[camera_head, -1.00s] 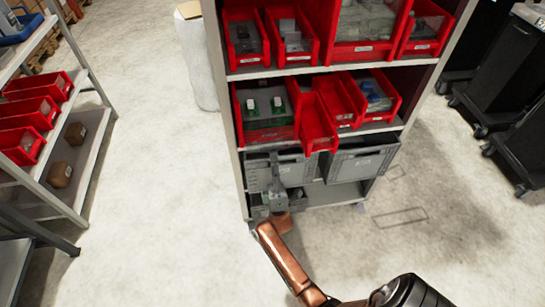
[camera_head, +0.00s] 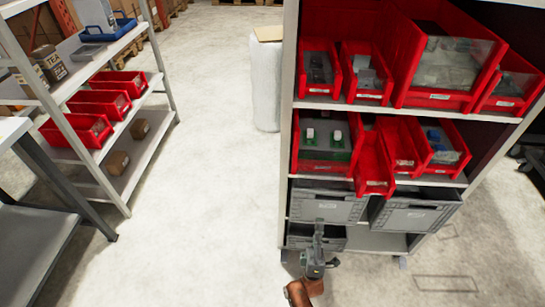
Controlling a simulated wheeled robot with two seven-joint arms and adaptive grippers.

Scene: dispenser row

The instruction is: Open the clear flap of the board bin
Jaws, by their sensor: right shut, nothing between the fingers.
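The board bin (camera_head: 298,160) is a red bin at the left of the rack's middle shelf. Green boards with white parts show inside it, behind what looks like a clear flap (camera_head: 324,154) across its front. The flap looks down, but its edges are hard to make out. My right gripper (camera_head: 318,228) is shut and empty, pointing up in front of the grey crates below the board bin. It is apart from the flap. My left gripper is out of view.
An empty-looking red bin (camera_head: 373,180) juts out right of the board bin. Grey crates (camera_head: 327,207) stand below. More red bins (camera_head: 437,95) fill the upper shelf. A side rack (camera_head: 150,150) stands left, with clear floor (camera_head: 215,200) between.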

